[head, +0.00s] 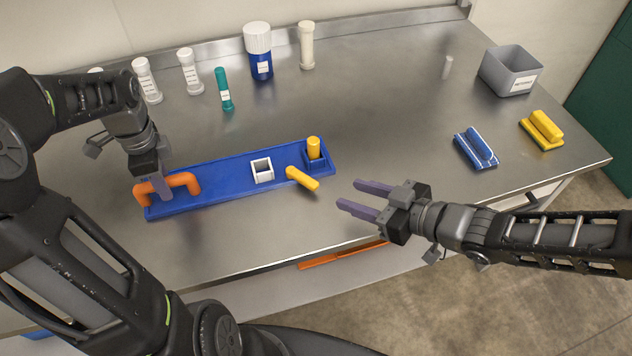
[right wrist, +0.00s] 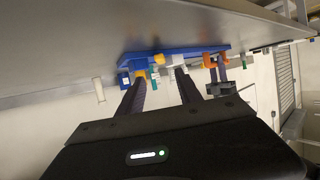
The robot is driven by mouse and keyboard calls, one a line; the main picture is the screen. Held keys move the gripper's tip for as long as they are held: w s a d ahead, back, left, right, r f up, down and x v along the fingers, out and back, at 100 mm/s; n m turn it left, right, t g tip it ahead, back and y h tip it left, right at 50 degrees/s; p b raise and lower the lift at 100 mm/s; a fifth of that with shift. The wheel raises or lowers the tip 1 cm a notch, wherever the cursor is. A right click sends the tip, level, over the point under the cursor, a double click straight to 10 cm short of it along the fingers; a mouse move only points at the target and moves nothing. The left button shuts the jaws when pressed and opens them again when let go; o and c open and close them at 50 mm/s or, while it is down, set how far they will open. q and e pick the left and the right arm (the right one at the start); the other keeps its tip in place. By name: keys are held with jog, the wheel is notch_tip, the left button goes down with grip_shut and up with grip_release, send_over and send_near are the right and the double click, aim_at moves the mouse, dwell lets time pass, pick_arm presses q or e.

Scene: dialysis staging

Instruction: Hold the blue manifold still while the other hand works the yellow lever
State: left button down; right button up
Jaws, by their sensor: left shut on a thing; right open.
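The blue manifold (head: 226,177) is a long flat board lying on the metal table. It carries an orange handle (head: 187,179) at its left end, a white square socket (head: 262,170), and a blue socket with an upright yellow peg (head: 313,147) at its right end. The yellow lever (head: 302,179) sticks out over the front edge between the two sockets. My left gripper (head: 163,190) is shut on the orange handle. My right gripper (head: 358,196) is open and empty, a little right of the yellow lever. The manifold also shows in the right wrist view (right wrist: 190,53), beyond the open fingers.
White bottles, a green tube (head: 223,90) and a blue bottle with a white cap (head: 259,52) stand behind the manifold. A grey bin (head: 510,71), a blue brush-like block (head: 475,148) and a yellow one (head: 541,130) are at right. An orange bar (head: 340,255) is at the table's front edge.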

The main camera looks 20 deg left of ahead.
aim_at(313, 182)
jog(key=x, duration=1)
jog(key=shift+a+f, duration=0.25)
jog(key=shift+a, duration=0.05)
jog(key=shift+c, duration=0.2)
grip_shut()
dwell(0.8)
